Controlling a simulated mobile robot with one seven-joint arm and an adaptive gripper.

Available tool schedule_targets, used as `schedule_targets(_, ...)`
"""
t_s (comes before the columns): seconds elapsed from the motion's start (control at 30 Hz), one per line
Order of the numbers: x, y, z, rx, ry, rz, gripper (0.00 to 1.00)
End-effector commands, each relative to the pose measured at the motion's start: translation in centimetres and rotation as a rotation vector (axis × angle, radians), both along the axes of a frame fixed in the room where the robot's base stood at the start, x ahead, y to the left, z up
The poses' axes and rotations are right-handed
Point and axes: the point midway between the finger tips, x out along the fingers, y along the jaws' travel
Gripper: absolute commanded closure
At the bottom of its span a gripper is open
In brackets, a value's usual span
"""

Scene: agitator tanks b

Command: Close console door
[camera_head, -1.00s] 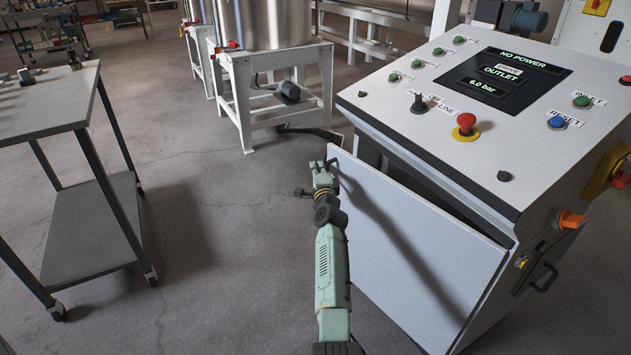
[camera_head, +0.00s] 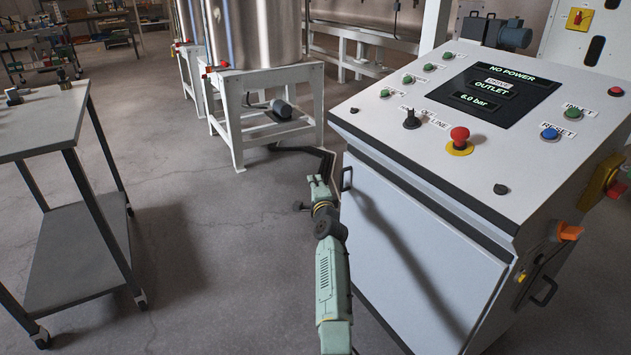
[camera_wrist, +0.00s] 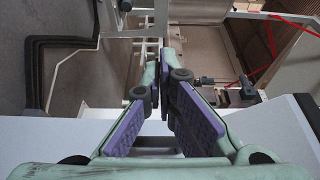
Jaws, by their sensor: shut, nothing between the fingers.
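The console door (camera_head: 420,265) is the pale front panel of the console (camera_head: 400,130). In the head view it lies about flush with the cabinet front; I cannot tell whether it is latched. Its dark handle (camera_head: 346,179) is at the upper left of the panel. My gripper (camera_head: 319,187) is just left of the handle in the picture, and looks apart from it. In the wrist view my gripper (camera_wrist: 163,95) has its purple-padded fingers shut, with nothing seen between them. A pale surface (camera_wrist: 45,140) lies beneath the fingers there; I cannot tell which console part.
A steel tank on a white stand (camera_head: 235,110) is behind my gripper. A grey two-level cart (camera_head: 40,125) is at the left. A red emergency button (camera_head: 459,135) and an orange switch (camera_head: 569,232) stick out from the console.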

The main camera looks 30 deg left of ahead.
Motion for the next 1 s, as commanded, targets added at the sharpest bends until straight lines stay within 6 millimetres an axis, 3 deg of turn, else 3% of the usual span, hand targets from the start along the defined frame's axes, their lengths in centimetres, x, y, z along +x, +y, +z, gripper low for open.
schedule_targets(0.07,-0.6,0.2,0.2,0.000,0.002,0.001,1.00)
schedule_targets(0.2,-4.0,2.3,0.4,0.000,0.004,0.005,1.00)
schedule_targets(0.4,-7.2,4.0,0.2,-0.001,0.002,0.002,1.00)
schedule_targets(0.6,-8.6,4.8,0.0,0.000,0.001,0.000,1.00)
schedule_targets(0.87,-8.8,4.9,0.0,0.001,-0.001,-0.001,1.00)
schedule_targets(0.97,-9.1,5.1,2.1,-0.005,-0.048,0.002,1.00)
schedule_targets(1.0,-9.3,5.3,3.6,-0.012,-0.086,0.005,1.00)
